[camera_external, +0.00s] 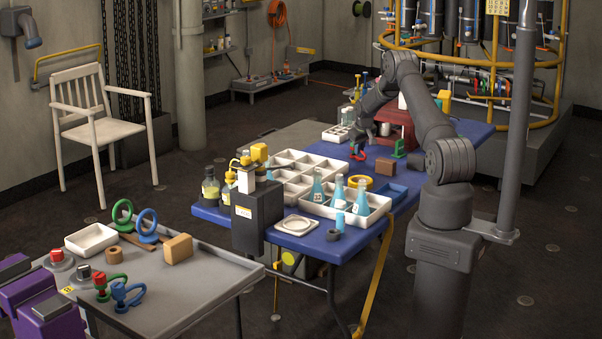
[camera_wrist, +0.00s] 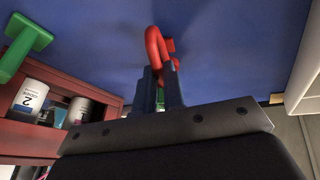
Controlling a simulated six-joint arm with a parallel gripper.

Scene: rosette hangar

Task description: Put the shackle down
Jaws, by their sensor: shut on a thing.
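A red shackle (camera_wrist: 155,45) is gripped between the blue fingers of my gripper (camera_wrist: 161,92) in the wrist view. Its rounded bow points away from the camera, with the blue table top (camera_wrist: 225,45) behind it. The fingers hide its lower part. In the external view the red shackle (camera_external: 358,155) shows small below my gripper (camera_external: 356,146), over the far part of the blue table (camera_external: 325,240). I cannot tell whether it touches the table.
A red rack (camera_wrist: 35,135) with white containers and a green item (camera_wrist: 25,45) are at left in the wrist view; a white tray (camera_wrist: 306,80) is at right. A yellow ring (camera_external: 359,184), a brown block (camera_external: 385,167) and a divided white tray (camera_external: 283,177) are nearby.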

